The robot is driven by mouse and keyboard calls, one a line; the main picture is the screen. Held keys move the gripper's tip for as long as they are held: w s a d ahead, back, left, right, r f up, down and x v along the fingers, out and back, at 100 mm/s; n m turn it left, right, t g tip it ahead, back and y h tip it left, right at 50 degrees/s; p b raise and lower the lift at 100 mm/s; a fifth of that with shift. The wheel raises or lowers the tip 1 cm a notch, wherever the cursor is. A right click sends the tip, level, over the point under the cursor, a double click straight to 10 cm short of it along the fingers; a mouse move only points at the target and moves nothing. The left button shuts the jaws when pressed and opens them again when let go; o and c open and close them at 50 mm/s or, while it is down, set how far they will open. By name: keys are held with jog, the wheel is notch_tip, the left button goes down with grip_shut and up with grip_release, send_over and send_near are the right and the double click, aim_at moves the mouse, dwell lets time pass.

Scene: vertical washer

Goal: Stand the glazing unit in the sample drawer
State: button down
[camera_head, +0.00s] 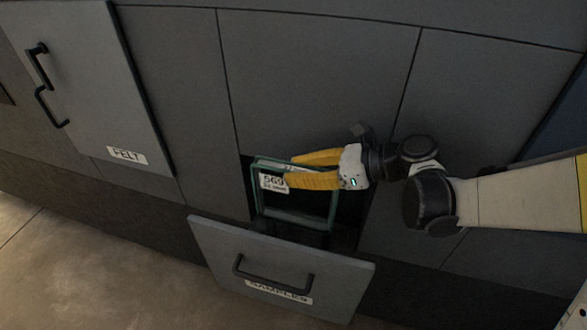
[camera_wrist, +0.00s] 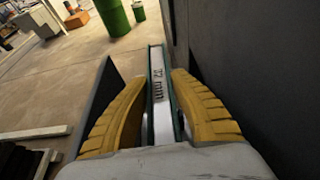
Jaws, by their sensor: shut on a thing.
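The glazing unit (camera_head: 264,213) is a small framed pane with green edges and a white label reading 569. It stands upright in the opening of the sample drawer. The drawer's grey front (camera_head: 228,245), labelled SAMPLES, is pulled out below and in front of it. My gripper (camera_head: 290,172) has yellow fingers shut on the unit's upper part. In the wrist view the unit's edge (camera_wrist: 158,75), marked 12 mm, lies between the two yellow fingers (camera_wrist: 158,108).
A grey cabinet face (camera_head: 320,75) rises behind the drawer. A panel labelled FELT (camera_head: 75,85) with black handles stands out at the left. In the wrist view, green drums (camera_wrist: 113,17) stand on the floor far off. Bare floor (camera_head: 90,270) lies at the front left.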

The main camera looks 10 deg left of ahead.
aim_at(297, 219)
jog(key=shift+d, duration=0.1)
notch_tip(297, 219, down, 12)
jog(key=b, duration=1)
jog(key=shift+f+b, duration=0.3)
jog(key=shift+f, duration=2.35)
jog(key=c, duration=1.2)
grip_release()
jog(key=shift+f, duration=0.1)
jog(key=v, duration=1.2)
jog(key=shift+s, duration=0.1)
